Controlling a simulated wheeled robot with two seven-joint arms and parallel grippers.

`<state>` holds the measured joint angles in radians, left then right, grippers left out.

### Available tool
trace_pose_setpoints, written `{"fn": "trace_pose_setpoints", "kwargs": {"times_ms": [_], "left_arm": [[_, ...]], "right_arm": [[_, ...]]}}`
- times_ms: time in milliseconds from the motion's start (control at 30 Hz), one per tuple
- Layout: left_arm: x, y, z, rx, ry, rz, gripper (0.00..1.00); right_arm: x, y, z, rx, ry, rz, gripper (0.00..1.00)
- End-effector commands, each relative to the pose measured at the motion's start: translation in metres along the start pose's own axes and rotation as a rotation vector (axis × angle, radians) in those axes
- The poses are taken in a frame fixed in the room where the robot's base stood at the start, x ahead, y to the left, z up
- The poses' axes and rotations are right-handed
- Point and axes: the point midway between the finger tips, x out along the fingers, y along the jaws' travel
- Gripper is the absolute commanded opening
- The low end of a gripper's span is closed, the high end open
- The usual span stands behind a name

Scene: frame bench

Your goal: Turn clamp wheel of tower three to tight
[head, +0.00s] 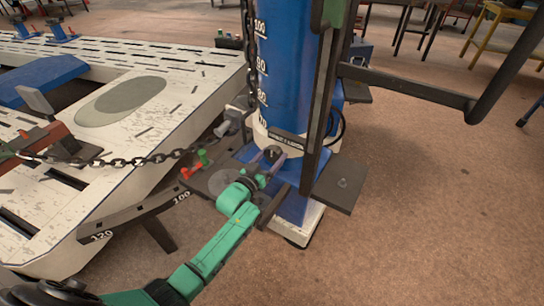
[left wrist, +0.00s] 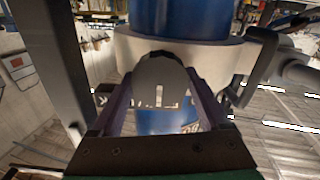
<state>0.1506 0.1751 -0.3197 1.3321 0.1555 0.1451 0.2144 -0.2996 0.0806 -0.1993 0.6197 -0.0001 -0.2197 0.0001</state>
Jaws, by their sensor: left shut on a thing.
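The tower is a blue column (head: 285,60) with a white scale and a white collar at its foot. It stands right of the frame bench, and no tower number can be read. The clamp wheel is a dark rounded knob (left wrist: 160,82) low in front of the column, with a small pale mark on its face. My left gripper (head: 268,160) reaches it from the front. In the left wrist view its two purple fingers stand on either side of the knob, shut on it. My right gripper does not show.
A chain (head: 130,160) runs from the bench (head: 140,60) to the tower and up its left side. A red and green handle (head: 197,165) sits left of my gripper. A dark arm (head: 410,92) juts right from the tower. The floor (head: 430,200) at right is clear.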

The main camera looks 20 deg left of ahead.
Motion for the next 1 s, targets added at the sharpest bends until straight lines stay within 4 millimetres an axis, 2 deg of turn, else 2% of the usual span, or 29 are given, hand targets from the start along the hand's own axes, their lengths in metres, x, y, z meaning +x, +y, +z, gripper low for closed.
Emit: {"fn": "trace_pose_setpoints", "kwargs": {"times_ms": [33, 67, 100, 333, 467, 567, 900, 1000], "left_arm": [[0.000, 0.000, 0.000, -0.001, -0.001, 0.000, 0.83], [0.000, 0.000, 0.000, -0.001, -0.001, 0.000, 0.94], [0.000, 0.000, 0.000, -0.001, -0.001, 0.000, 1.00], [-0.001, 0.000, 0.000, -0.001, -0.001, 0.000, 1.00], [-0.012, 0.000, 0.000, -0.002, -0.002, -0.001, 1.00], [-0.030, 0.000, 0.000, -0.002, -0.004, 0.000, 1.00], [-0.123, 0.000, 0.000, -0.001, -0.005, 0.000, 1.00], [-0.139, 0.000, 0.001, -0.001, -0.003, 0.000, 1.00]], "right_arm": [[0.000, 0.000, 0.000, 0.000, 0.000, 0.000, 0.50], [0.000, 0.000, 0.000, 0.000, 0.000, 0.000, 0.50], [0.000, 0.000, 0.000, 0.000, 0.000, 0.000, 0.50], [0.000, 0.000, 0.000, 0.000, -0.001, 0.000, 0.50], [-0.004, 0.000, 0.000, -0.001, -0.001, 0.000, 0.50], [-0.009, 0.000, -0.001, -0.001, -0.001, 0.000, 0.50], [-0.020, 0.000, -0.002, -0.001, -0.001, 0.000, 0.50], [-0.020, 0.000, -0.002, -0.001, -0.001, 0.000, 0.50]]}}
